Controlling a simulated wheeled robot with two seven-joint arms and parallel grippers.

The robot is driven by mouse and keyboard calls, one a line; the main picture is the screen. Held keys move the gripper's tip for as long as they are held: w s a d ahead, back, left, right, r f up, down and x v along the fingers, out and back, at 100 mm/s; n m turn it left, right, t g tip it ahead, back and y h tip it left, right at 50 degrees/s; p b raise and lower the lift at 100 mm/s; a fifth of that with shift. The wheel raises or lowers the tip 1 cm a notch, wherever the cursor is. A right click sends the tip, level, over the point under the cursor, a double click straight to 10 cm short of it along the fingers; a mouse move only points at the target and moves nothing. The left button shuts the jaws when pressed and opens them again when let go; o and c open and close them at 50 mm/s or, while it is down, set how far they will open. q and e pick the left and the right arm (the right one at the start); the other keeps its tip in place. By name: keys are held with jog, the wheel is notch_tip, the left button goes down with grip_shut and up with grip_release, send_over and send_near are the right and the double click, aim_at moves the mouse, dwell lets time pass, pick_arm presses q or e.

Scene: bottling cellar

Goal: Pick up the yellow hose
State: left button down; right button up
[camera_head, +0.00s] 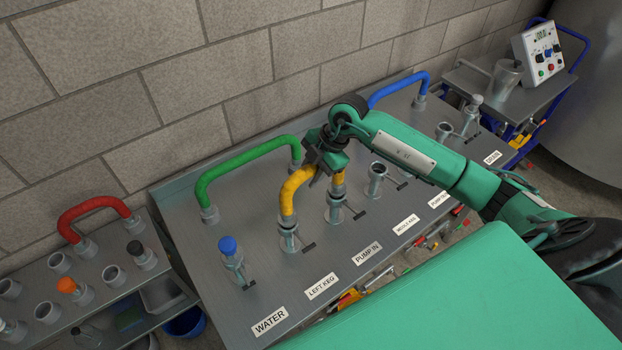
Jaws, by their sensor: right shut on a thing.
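The yellow hose (290,191) is a short bent hose on the grey panel. Its left end sits at the port above the LEFT KEG label (321,286), and its right end is at the port above the PUMP IN label (367,253). My right gripper (325,165) is shut on the yellow hose near the top of its bend. The gripper hides part of the bend. I cannot tell whether the hose ends are still seated. My left gripper is not in view.
A green hose (240,163) arches just behind and left of the yellow one. A blue hose (397,87) stands farther back right. A blue-capped port (228,246) is at the left. A side bench holds a red hose (88,206). A control box (540,52) stands far right.

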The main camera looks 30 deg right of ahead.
notch_tip(320, 180, up, 18)
jog(key=b, duration=0.4)
jog(key=shift+b, duration=0.3)
dwell(0.9)
